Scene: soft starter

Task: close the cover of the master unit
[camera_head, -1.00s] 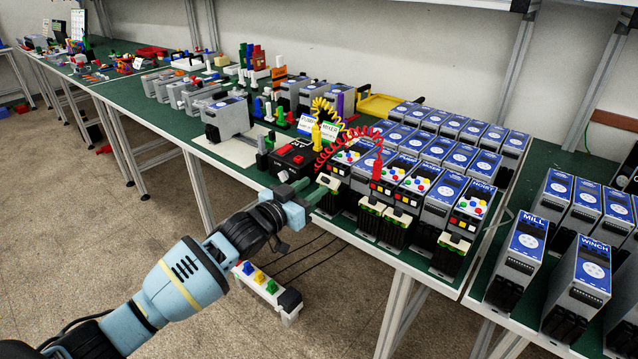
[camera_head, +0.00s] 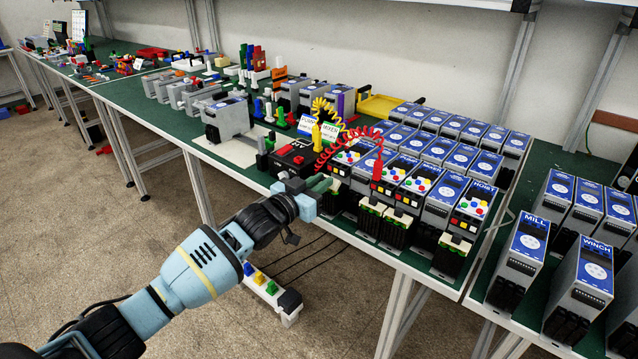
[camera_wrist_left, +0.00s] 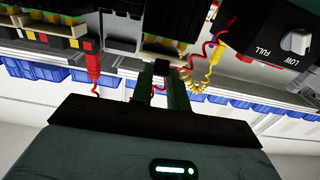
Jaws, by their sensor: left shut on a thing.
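The unit at my left gripper (camera_head: 318,184) is a grey and black box with coloured buttons (camera_head: 344,158), the leftmost of the front row. I cannot read its label, so I cannot confirm it as the master unit. My left gripper is at the low front of this unit, shut on a small part that its fingers mostly hide. This is probably the cover, and its angle is hard to tell. In the left wrist view, the dark fingers (camera_wrist_left: 165,84) reach up to a pale terminal strip and dark housing. My right gripper is out of view.
A black and red box (camera_head: 295,156) stands just left of the gripper. Red (camera_head: 350,142) and yellow (camera_head: 335,112) coiled leads hang over the units. Neighbouring units with pale-topped terminals (camera_head: 372,208) stand close on the right. A block with coloured buttons (camera_head: 268,288) is below the table edge.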

